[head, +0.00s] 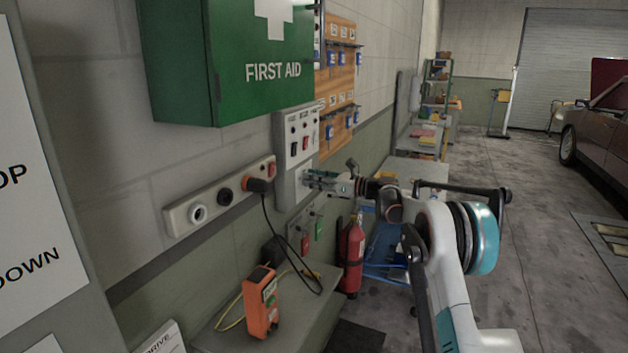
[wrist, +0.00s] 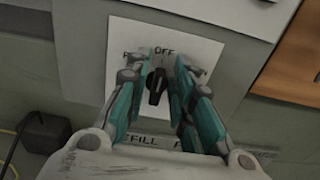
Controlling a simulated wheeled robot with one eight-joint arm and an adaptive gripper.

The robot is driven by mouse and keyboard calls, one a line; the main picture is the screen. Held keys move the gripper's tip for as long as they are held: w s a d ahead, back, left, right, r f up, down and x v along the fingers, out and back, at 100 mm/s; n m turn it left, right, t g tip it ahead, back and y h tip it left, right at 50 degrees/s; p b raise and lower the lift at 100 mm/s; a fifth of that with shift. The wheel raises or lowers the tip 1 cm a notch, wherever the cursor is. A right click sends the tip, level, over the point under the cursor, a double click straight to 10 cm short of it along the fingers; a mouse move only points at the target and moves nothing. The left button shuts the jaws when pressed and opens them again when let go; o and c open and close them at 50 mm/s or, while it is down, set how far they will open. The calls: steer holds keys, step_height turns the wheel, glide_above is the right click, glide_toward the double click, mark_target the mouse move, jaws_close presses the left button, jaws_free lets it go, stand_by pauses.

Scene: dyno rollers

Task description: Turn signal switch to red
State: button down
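A black rotary switch knob (wrist: 157,86) sits on a white plate (wrist: 205,55) in the wrist view. The word OFF is printed above it, and the knob stands roughly upright, toward OFF. The label at upper left is mostly covered by a finger; the right label is hidden. My gripper (wrist: 164,62) is open, its teal fingers on either side of the knob; contact cannot be made out. In the head view my gripper (head: 308,181) is at the lower part of the grey wall box (head: 287,188), and the knob is not clearly seen there.
The box's upper panel (head: 297,128) carries red and black switches. A socket strip (head: 185,217) with a plugged cable is to the left. A green first aid cabinet (head: 180,70) hangs above. An orange handset (head: 262,303) and a fire extinguisher (head: 353,255) are below.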

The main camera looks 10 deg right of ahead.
steer(key=shift+n, duration=0.3)
steer(key=shift+s+a+f+n+p, duration=0.1)
steer(key=shift+s+a+n, duration=0.05)
steer(key=shift+n, duration=1.4)
steer(key=shift+s+a+f+n+p, duration=0.1)
steer(key=shift+s+f+n, duration=0.1)
steer(key=shift+n, duration=1.4)
steer(key=shift+s+a+f+n+p, duration=0.1)
steer(key=shift+s+a+n, duration=0.05)
steer(key=shift+n, duration=1.4)
steer(key=c, duration=1.7)
jaws_free()
steer(key=shift+s+d, duration=0.1)
steer(key=shift+d, duration=0.05)
steer(key=v, duration=1.1)
steer(key=shift+s+d, duration=0.2)
steer(key=shift+d, duration=0.1)
